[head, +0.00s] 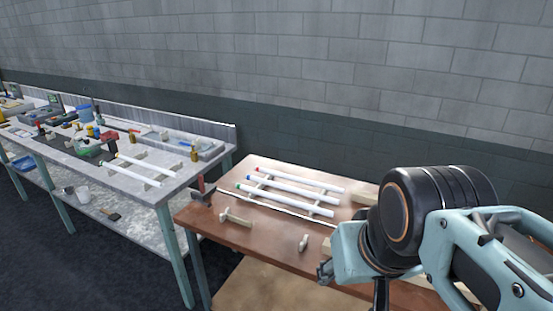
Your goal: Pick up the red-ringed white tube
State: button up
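Several white tubes lie side by side on small supports on the brown table (265,250). The farthest, the red-ringed white tube (300,180), has its red end at the left. A blue-ended white tube (292,189) lies in front of it, and a green-ended white tube (285,199) in front of that. My arm fills the lower right. What seems to be part of my gripper (325,272) shows near the table's front, to the right of and nearer than the tubes, apart from them. Its fingers are mostly hidden, so I cannot see how they stand.
A thin rod (270,208) lies in front of the tubes. A hammer (201,194) lies at the table's left edge, with wooden blocks (236,218) nearby. A grey workbench (85,160) cluttered with tools stands at left. A block wall (300,60) rises behind.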

aim_at(339, 190)
jog(key=i+j+z, duration=0.25)
jog(key=i+j, duration=0.15)
jog(key=j, duration=0.2)
jog(key=i+j+z, duration=0.1)
jog(key=j, duration=0.25)
jog(key=i+j+z, duration=0.1)
jog(key=i+j, duration=0.15)
jog(key=i+j+z, duration=0.15)
jog(key=j, duration=0.3)
jog(key=i+j+z, duration=0.1)
jog(key=j, duration=0.25)
jog(key=i+j+z, duration=0.1)
jog(key=j, duration=0.25)
